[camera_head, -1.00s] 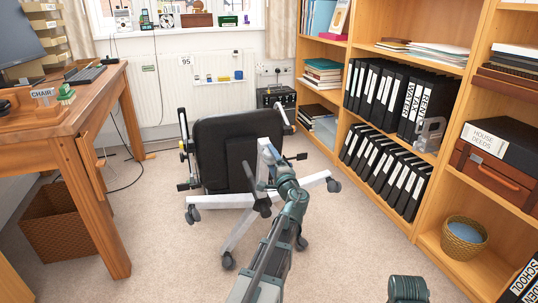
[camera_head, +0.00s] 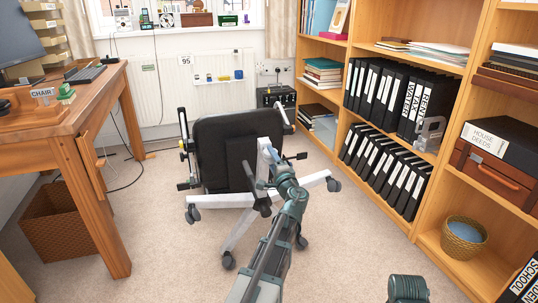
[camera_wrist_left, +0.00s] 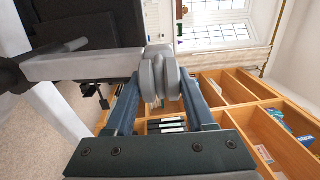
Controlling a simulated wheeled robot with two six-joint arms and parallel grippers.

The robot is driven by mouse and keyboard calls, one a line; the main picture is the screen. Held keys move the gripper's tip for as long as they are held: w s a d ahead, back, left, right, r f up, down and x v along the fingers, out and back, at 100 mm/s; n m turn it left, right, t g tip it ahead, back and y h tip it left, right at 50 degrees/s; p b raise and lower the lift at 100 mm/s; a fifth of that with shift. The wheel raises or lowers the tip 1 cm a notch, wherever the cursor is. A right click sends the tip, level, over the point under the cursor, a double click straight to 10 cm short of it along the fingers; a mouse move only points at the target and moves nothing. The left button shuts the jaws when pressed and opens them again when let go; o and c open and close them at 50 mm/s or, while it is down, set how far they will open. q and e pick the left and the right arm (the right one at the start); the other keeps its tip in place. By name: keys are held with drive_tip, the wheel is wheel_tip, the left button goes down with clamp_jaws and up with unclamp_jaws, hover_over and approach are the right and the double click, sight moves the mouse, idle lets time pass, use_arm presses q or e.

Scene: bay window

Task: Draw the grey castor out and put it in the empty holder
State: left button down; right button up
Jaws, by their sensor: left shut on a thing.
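The office chair (camera_head: 235,152) lies tipped over on the carpet, its star base towards me. My left gripper (camera_head: 273,160) is at the end of the upward-pointing pale leg (camera_head: 262,152). In the left wrist view, my left gripper (camera_wrist_left: 165,98) is shut on the grey castor (camera_wrist_left: 158,75), with one finger on each side. The castor is right against the tip of the leg (camera_wrist_left: 85,65); I cannot tell whether its stem is still in the socket. The other castors in the head view, such as one (camera_head: 228,260), are dark. I cannot pick out the empty holder for certain.
A wooden desk (camera_head: 55,125) with a tray (camera_head: 30,118) and a CHAIR sign stands at the left, a wicker bin (camera_head: 65,220) beneath it. Bookshelves (camera_head: 400,60) with black binders line the right. Carpet is clear between desk and chair.

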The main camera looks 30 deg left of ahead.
use_arm(q)
drive_tip(key=shift+s+d+f, duration=0.1)
drive_tip(key=shift+s+d, duration=0.35)
drive_tip(key=shift+d, duration=0.05)
idle(0.9)
drive_tip(key=v, duration=0.3)
drive_tip(key=shift+s+d, duration=0.2)
drive_tip(key=shift+d, duration=0.05)
idle(0.5)
drive_tip(key=shift+x, duration=2.65)
idle(0.5)
drive_tip(key=shift+c, duration=0.9)
unclamp_jaws()
drive_tip(key=shift+s+d, duration=0.1)
drive_tip(key=v, duration=0.8)
drive_tip(key=shift+s+d+b, duration=0.3)
drive_tip(key=shift+s+b, duration=0.05)
drive_tip(key=shift+b, duration=0.05)
